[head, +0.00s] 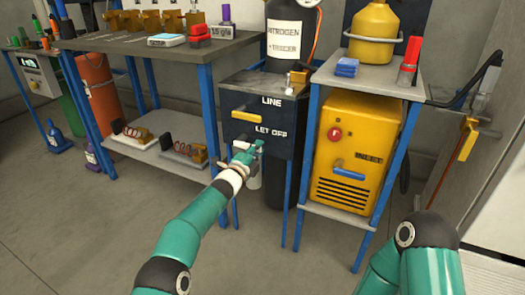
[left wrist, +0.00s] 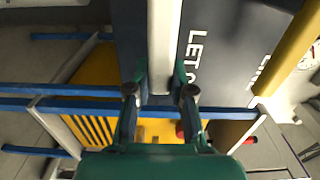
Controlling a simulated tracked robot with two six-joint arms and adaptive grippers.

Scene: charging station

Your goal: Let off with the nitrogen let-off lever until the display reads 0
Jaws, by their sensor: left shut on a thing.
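The dark valve panel (head: 262,99) under the nitrogen bottle carries the words LINE and LET OFF. The let-off lever is a pale bar (left wrist: 164,45) in the left wrist view, running roughly alongside the yellow line lever, which also shows in that view (left wrist: 288,50). My left gripper (head: 247,155) is at the panel just below the words LET OFF. Its fingers (left wrist: 160,92) are shut on the end of the pale lever. In the head view my gripper mostly hides that lever. My right gripper is not in view. I cannot make out the nitrogen display's reading.
The yellow line lever (head: 260,117) is just above my left gripper. A yellow machine (head: 355,150) stands to the right under a small table (head: 380,82). A workbench (head: 150,50) is to the left, with a lower shelf. The floor in front is clear.

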